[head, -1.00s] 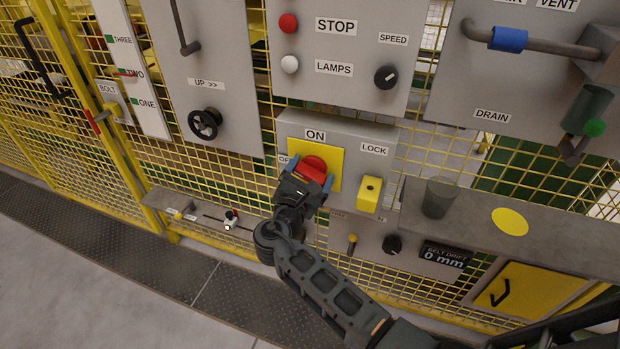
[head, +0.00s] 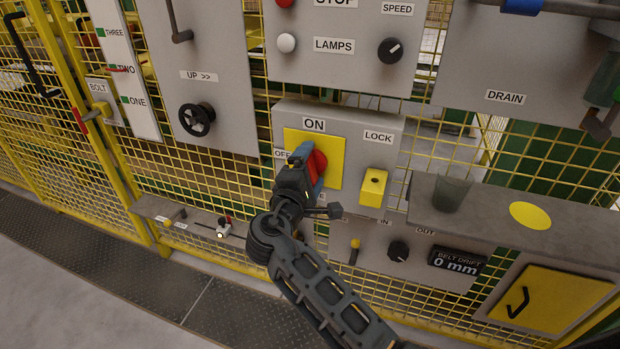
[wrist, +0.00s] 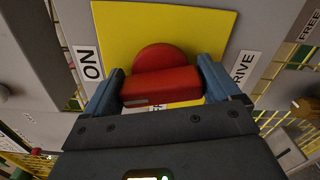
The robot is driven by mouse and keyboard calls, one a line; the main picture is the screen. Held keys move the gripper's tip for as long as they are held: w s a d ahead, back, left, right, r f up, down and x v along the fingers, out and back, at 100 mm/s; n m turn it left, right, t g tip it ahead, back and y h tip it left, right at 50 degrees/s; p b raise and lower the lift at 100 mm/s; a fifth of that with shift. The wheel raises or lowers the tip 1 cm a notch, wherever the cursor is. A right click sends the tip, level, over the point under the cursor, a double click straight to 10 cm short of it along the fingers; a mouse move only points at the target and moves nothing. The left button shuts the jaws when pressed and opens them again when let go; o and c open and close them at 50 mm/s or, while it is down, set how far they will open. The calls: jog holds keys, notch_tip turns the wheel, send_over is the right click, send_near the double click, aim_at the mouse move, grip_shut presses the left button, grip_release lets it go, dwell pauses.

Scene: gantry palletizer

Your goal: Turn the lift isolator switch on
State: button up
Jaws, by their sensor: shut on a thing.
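The lift isolator switch is a red rotary knob (head: 318,163) on a yellow plate (head: 331,150), set in a grey box. An ON label (head: 314,124) sits above the plate and an OFF label (head: 281,154) at its left, partly covered by my arm. My gripper (head: 310,170) is shut on the red knob. In the wrist view, the two blue fingers of my gripper (wrist: 160,88) clasp the ends of the knob's raised red bar (wrist: 162,86). There the ON label (wrist: 88,63) lies to the left of the knob.
A yellow LOCK block (head: 373,188) stands out just right of the switch. A grey shelf (head: 480,211) with a dark cup (head: 452,193) juts out further right. A lower panel (head: 385,250) with small knobs sits beneath. A black handwheel (head: 197,119) is at left.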

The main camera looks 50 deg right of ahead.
jog(key=shift+f+m+b, duration=0.2)
jog(key=shift+m+b, duration=0.95)
jog(key=shift+m, duration=0.15)
jog(key=o, duration=0.8)
jog(key=shift+r, duration=0.1)
jog(key=shift+a, duration=0.1)
jog(key=v, duration=0.7)
jog(key=shift+s+a, duration=0.2)
jog(key=shift+a, duration=0.1)
